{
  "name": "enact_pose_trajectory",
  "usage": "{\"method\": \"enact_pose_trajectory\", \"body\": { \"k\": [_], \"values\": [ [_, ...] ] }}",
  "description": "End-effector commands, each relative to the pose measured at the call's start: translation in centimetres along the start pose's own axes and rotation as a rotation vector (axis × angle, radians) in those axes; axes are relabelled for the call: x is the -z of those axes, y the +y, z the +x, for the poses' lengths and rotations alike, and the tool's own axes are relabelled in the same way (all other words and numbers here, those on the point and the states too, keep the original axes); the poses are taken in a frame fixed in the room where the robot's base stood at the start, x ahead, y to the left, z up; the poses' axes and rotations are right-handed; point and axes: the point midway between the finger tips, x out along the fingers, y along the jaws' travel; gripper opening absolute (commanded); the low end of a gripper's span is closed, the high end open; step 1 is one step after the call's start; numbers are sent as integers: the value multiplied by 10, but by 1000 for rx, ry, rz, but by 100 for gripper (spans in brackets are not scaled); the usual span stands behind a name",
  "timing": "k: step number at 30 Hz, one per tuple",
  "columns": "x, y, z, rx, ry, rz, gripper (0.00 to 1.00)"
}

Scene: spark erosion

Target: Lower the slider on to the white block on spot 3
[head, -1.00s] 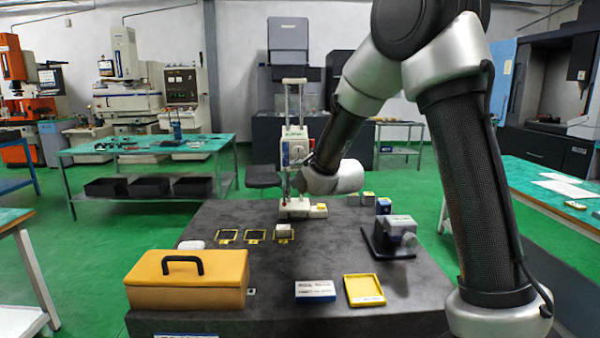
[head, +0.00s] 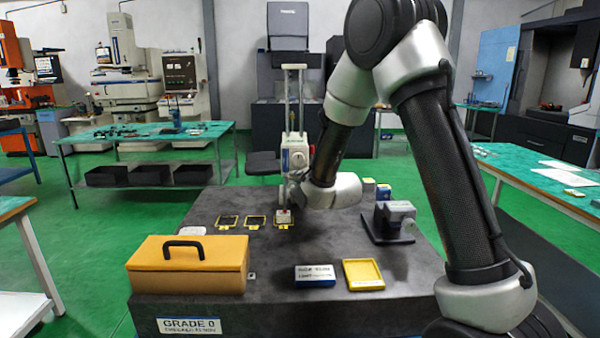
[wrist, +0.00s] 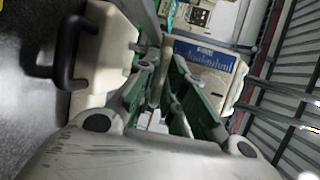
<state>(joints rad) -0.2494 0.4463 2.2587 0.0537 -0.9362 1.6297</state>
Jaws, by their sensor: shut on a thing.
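The height gauge stands at the back of the dark stone plate, and its pale slider (head: 294,157) sits low on the twin columns (head: 294,92). My gripper (head: 294,187) is at the slider's lower front. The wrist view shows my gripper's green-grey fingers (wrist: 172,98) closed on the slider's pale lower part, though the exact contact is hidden. A cream housing with blue markings (wrist: 205,62) fills the space behind them. The white block (head: 284,216) lies on spot 3, the rightmost yellow frame, just below the gripper. Any gap between slider and block cannot be told. The gauge base is largely hidden.
Spots 1 (head: 227,222) and 2 (head: 255,222) look empty of blocks. A yellow case (head: 188,270), a blue-white box (head: 315,276) and a yellow tray (head: 363,274) lie in front. A dark stand (head: 390,222) is at the right. The plate's centre is clear.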

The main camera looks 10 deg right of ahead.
Motion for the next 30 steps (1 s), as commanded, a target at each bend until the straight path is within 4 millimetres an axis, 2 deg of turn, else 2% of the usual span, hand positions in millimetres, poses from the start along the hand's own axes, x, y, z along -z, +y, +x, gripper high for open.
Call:
{"method": "enact_pose_trajectory", "body": {
  "k": [1,5,6,8,9,17,20,30],
  "values": [
    [0,6,-1,-14,1,-2,0],
    [0,7,-1,-18,1,-2,0],
    [0,7,-1,-18,1,-2,18],
    [0,7,-1,-18,1,-2,29],
    [0,7,-1,-17,1,-2,32],
    [0,4,-1,-12,1,-1,32],
    [0,4,-8,-12,1,-1,32],
    [0,4,-63,-13,0,-2,32]
  ]
}}
